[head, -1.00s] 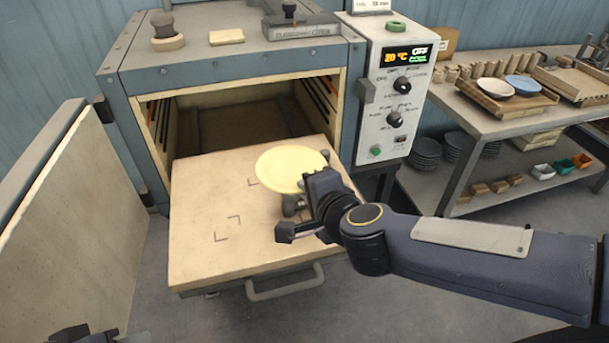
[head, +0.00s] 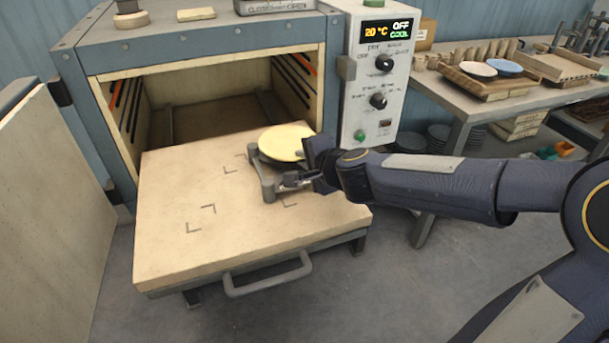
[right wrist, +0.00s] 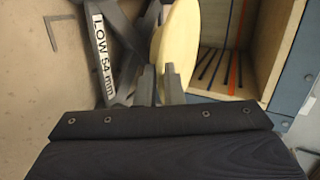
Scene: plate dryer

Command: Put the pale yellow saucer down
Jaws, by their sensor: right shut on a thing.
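The pale yellow saucer (head: 284,142) is roughly level over a low dark grey stand (head: 268,184) on the right part of the pulled-out shelf (head: 180,240). My right gripper (head: 308,158) is shut on its right rim. In the right wrist view the fingertips (right wrist: 160,82) pinch the saucer's edge (right wrist: 178,48). The stand beside it carries a "LOW 54 mm" label (right wrist: 103,62). I cannot tell whether the saucer rests on the stand. My left gripper is out of view.
The dryer (head: 215,50) is open behind the shelf, its door (head: 50,190) swung left. The control panel (head: 378,85) reads 20 °C. Corner marks sit on the bare shelf left of the stand. A side table (head: 450,90) with dishes stands right.

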